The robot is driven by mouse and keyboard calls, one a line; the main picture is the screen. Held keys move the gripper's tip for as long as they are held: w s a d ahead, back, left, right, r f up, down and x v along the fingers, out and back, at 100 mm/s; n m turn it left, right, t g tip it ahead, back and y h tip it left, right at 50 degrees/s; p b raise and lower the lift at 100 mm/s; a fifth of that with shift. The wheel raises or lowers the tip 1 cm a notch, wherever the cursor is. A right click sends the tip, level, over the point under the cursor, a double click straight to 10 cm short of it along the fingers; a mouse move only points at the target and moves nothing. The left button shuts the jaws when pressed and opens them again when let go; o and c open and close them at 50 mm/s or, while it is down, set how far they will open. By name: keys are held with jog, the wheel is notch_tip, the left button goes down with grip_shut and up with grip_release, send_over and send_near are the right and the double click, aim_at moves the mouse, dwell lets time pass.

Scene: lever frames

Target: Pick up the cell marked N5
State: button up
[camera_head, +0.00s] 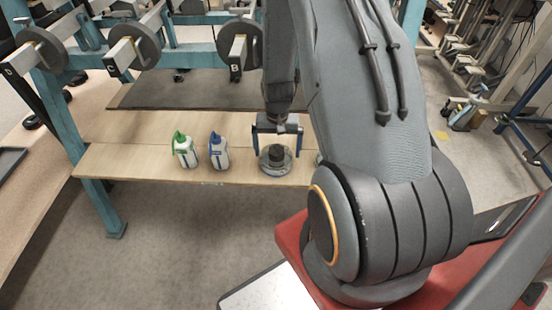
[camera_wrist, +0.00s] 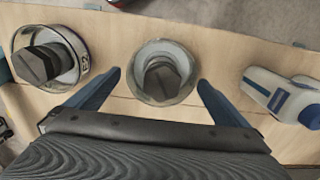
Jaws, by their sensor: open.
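A round clear cell with a dark hexagonal knob (camera_wrist: 161,80) stands on the wooden shelf between my fingertips in the wrist view. It also shows below my gripper in the head view (camera_head: 276,165). I see no mark on it. A second round cell (camera_wrist: 48,60) with a similar dark knob stands to its left in the wrist view; its side label seems to read E2. The N5 mark is not readable in either view. My gripper (camera_wrist: 159,82) is open and empty, with its blue fingers on either side of the middle cell. I cannot tell whether they touch it.
A white bottle with a blue cap (camera_head: 219,151) stands left of the middle cell in the head view, with a green-capped bottle (camera_head: 186,150) beyond it. The wooden shelf (camera_head: 130,165) is clear at its left end. A blue frame with round weights (camera_head: 133,46) rises behind.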

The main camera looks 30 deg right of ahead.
aim_at(277, 150)
jog(key=shift+w+a+f, duration=0.1)
jog(key=shift+w+f, duration=0.05)
jog(key=shift+f, duration=1.75)
jog(key=c, duration=1.7)
jog(key=shift+o, duration=0.2)
jog(key=shift+r, duration=0.1)
